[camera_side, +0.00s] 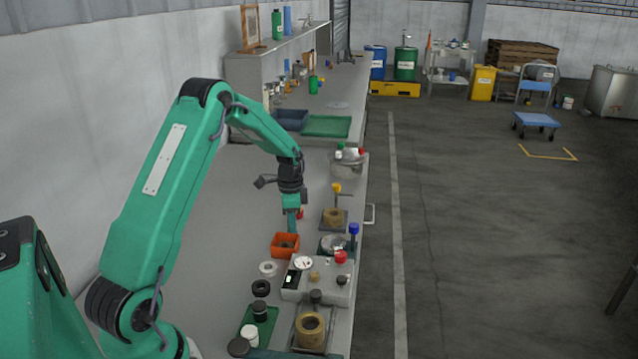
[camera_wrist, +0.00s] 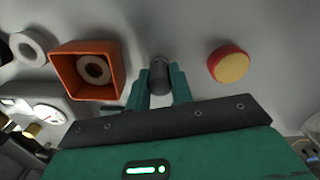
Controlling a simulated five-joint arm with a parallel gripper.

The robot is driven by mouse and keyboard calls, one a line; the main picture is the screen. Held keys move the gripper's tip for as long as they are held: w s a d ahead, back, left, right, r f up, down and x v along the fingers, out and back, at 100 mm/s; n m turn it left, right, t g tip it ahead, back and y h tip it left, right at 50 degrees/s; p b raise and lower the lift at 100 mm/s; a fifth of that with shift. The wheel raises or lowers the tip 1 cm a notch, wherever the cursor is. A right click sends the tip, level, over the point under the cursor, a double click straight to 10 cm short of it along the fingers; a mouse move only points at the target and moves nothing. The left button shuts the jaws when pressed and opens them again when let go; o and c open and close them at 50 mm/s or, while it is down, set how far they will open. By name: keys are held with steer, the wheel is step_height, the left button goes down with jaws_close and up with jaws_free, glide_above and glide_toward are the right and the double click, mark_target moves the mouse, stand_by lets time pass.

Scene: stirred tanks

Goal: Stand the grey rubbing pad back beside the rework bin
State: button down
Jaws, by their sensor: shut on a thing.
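The grey rubbing pad (camera_wrist: 159,76) is a small dark grey cylinder. In the wrist view it is between the two green fingers of my gripper (camera_wrist: 160,88), which is shut on it. The orange open-topped box, which I take as the rework bin (camera_wrist: 115,68), is left of the pad, with a gap between them. A grey ring lies inside the box. In the side view my gripper (camera_side: 292,228) points down just behind the rework bin (camera_side: 283,250), and the pad cannot be made out there. Whether the pad touches the bench is unclear.
A red-rimmed yellow round piece (camera_wrist: 229,64) lies right of my gripper in the wrist view. A pale ring (camera_side: 268,268) and a panel with a dial (camera_side: 304,263) stand before the bin in the side view. The bench (camera_side: 215,235) is clear to the left.

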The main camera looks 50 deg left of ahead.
steer(key=shift+f, duration=0.1)
steer(key=c, duration=1.2)
jaws_free()
steer(key=shift+c, duration=0.2)
step_height(320, 180, up, 12)
steer(key=shift+r, duration=0.2)
